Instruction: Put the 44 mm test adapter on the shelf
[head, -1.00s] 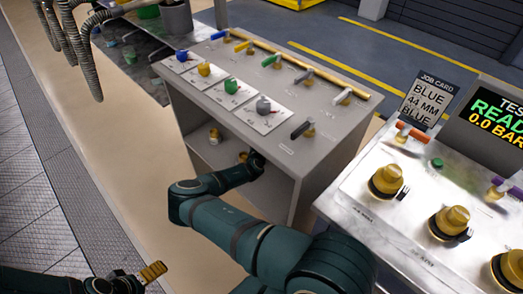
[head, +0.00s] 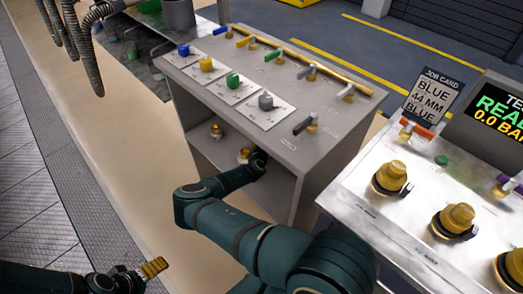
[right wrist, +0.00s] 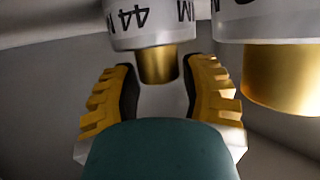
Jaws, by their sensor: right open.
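The 44 mm test adapter (right wrist: 150,28), a pale body printed with "44" and a brass-coloured end, stands between and just beyond the fingertips in the right wrist view. My right gripper (right wrist: 160,92) is open around its brass end, with a gap on each side. In the head view, my right gripper reaches into the open shelf (head: 205,150) of the grey cabinet and its fingers are hard to make out. Two brass-topped fittings show in there; I cannot tell which is the 44 mm one. My left gripper (head: 154,267) is low at the left, its jaw opening unclear.
A second brass-ended adapter (right wrist: 285,75) stands close on the right in the wrist view. The cabinet top (head: 300,130) carries coloured knobs and levers. A test bench (head: 400,220) with brass fittings and a job card (head: 432,96) reading "BLUE 44 MM BLUE" is at the right.

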